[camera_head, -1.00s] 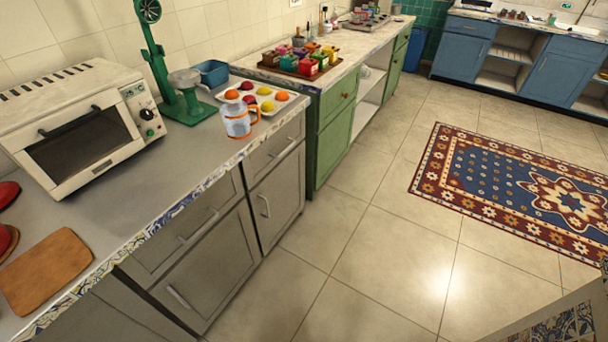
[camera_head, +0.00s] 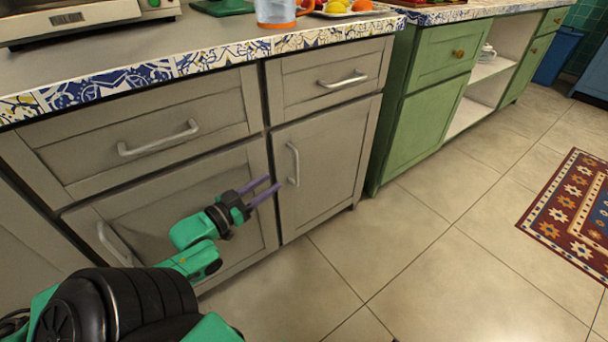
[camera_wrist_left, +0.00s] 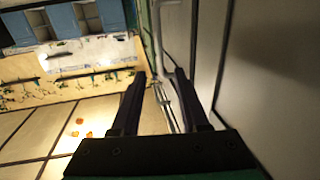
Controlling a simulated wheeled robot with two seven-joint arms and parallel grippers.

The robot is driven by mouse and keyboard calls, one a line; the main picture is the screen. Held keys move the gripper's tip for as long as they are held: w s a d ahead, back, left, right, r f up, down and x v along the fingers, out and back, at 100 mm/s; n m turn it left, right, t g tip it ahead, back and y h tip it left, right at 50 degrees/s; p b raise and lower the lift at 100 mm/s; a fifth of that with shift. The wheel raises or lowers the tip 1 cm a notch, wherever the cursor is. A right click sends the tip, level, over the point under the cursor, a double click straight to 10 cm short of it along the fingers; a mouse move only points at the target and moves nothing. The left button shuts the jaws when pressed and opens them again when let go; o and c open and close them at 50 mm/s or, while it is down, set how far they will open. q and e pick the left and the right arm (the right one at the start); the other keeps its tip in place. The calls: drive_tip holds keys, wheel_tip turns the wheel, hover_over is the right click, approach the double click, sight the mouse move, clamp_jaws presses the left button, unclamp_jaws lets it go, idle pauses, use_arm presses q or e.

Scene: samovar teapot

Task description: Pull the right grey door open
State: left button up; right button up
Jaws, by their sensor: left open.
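The right grey door (camera_head: 335,160) is closed, below a drawer in the grey cabinet. Its pale vertical bar handle (camera_head: 293,165) is near the door's left edge. My left gripper (camera_head: 271,188) is open, its two purple fingers pointing at the handle from the left and slightly below. In the left wrist view, the pale handle (camera_wrist_left: 160,38) appears beyond and between the tips of the open gripper (camera_wrist_left: 158,75). I cannot tell whether a finger touches it. My right gripper is not in view.
The left grey door (camera_head: 160,215) and the drawers (camera_head: 150,130) are closed. A green cabinet (camera_head: 430,120) stands to the right. The tiled floor in front (camera_head: 420,255) is clear.

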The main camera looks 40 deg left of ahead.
use_arm(q)
drive_tip(key=b, duration=0.4)
approach(304, 159)
drive_tip(key=w+d+r, duration=0.4)
drive_tip(key=w, duration=0.2)
drive_tip(key=shift+w+a, duration=0.15)
drive_tip(key=shift+w, duration=0.05)
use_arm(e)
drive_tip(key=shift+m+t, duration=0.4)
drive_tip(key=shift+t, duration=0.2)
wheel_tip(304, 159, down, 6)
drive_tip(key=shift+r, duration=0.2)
use_arm(q)
clamp_jaws()
